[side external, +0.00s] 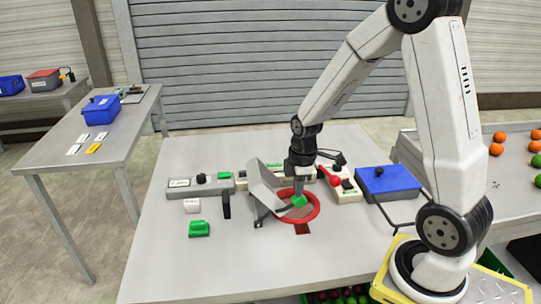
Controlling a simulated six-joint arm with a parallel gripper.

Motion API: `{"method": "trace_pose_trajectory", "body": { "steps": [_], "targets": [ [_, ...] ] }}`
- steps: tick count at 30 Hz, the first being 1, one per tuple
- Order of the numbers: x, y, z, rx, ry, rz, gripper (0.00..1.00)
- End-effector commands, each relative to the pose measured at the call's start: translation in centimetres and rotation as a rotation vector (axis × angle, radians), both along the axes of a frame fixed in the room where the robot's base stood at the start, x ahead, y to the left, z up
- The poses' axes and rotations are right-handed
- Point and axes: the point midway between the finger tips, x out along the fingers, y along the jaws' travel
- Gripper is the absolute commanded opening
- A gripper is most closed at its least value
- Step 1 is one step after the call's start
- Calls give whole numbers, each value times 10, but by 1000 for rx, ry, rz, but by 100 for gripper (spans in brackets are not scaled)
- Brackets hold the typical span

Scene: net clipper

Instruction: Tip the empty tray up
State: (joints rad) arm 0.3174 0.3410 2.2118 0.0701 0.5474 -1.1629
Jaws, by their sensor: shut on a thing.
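A light grey metal tray (264,187) stands tilted steeply in the middle of the white table, with its left side raised. It looks empty from this side, though part of its inside is hidden. My gripper (299,194) points down just right of the tray and is shut on a small green piece (299,201). I cannot tell whether this green piece is joined to the tray. A red ring (313,213) lies around and below the gripper, at the tray's right.
A green block (199,229), a white block (192,206) and a black upright piece (226,205) are left of the tray. Grey and white control boxes (201,186) line the back. A blue box (388,182) stands at right. The front left of the table is clear.

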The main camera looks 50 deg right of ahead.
Motion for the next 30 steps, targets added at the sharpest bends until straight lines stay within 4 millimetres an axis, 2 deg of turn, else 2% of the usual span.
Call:
{"method": "trace_pose_trajectory", "body": {
  "steps": [1,4,8,15,30],
  "targets": [
    [-13,-2,-9,5,39,-3,0],
    [-10,0,-5,4,36,-2,0],
    [-4,5,4,2,29,1,0],
    [17,19,34,-2,-1,3,0],
    [-16,-15,90,-3,-3,-2,0]
  ]
}}
